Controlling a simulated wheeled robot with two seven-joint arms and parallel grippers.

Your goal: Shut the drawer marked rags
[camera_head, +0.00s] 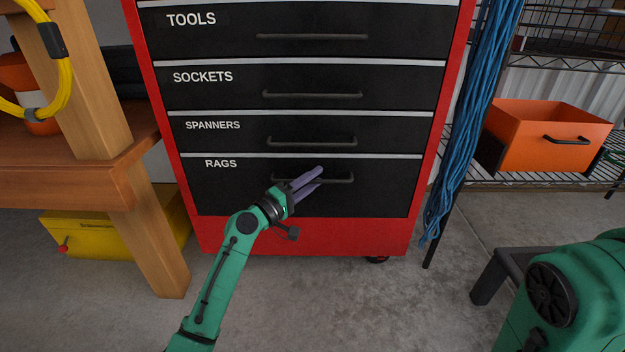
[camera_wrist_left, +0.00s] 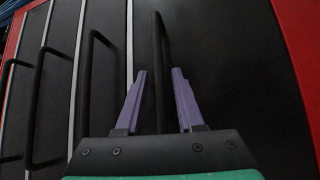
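The drawer marked rags (camera_head: 232,188) is the lowest black drawer in a red cabinet. Its front looks about flush with the drawers above, and I see no clear gap. Its dark bar handle (camera_head: 338,181) is partly hidden behind my left gripper (camera_head: 320,177). The left gripper's two purple fingers reach to the handle from the left. In the left wrist view the gripper (camera_wrist_left: 160,75) is open, with the handle bar (camera_wrist_left: 161,50) running between the fingers and space on both sides. Whether a finger touches the drawer front (camera_wrist_left: 225,60) I cannot tell. My right gripper does not show.
The drawers marked spanners (camera_head: 220,143), sockets (camera_head: 220,95) and tools (camera_head: 215,38) look shut above. A wooden workbench (camera_head: 60,185) stands left, over a yellow box (camera_head: 90,235). Blue cords (camera_head: 465,140) hang at right, beside an orange bin (camera_head: 545,150) on a wire shelf.

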